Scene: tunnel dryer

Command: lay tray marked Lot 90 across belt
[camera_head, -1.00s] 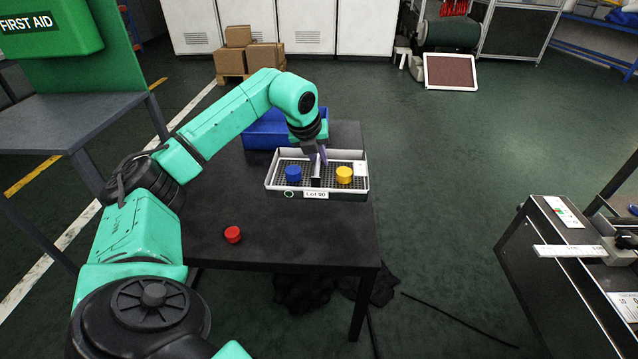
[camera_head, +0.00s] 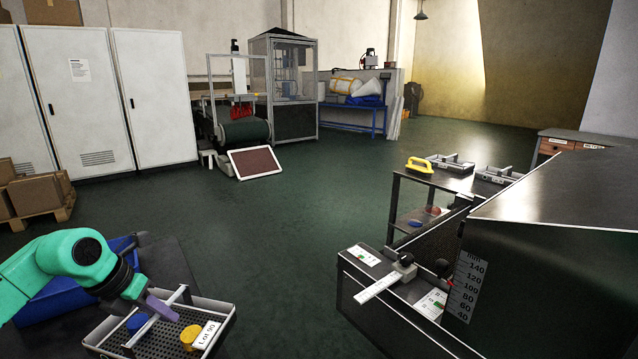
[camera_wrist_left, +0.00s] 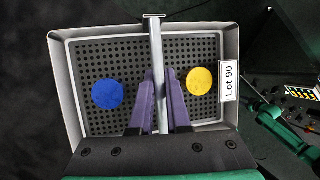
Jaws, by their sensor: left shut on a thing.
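The tray marked Lot 90 (camera_head: 226,323) is a pale-walled tray with a dark perforated floor and a metal bar across its middle. It is at the lower left in the head view, partly cut off by the bottom edge. A blue disc (camera_head: 139,322) and a yellow disc (camera_head: 190,336) lie in it, either side of the bar. My left gripper (camera_head: 163,309) is shut on the bar; the left wrist view shows its purple fingers (camera_wrist_left: 160,105) on both sides of it. The tray's height above the table is unclear. My right gripper is out of view.
The dark table (camera_head: 165,262) with a blue bin (camera_head: 60,300) is behind the tray. A metal machine with a height scale (camera_head: 470,290) stands at right, with dark mesh (camera_head: 435,240) beside it. A side table (camera_head: 440,180) holds a yellow handle. Open floor lies between.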

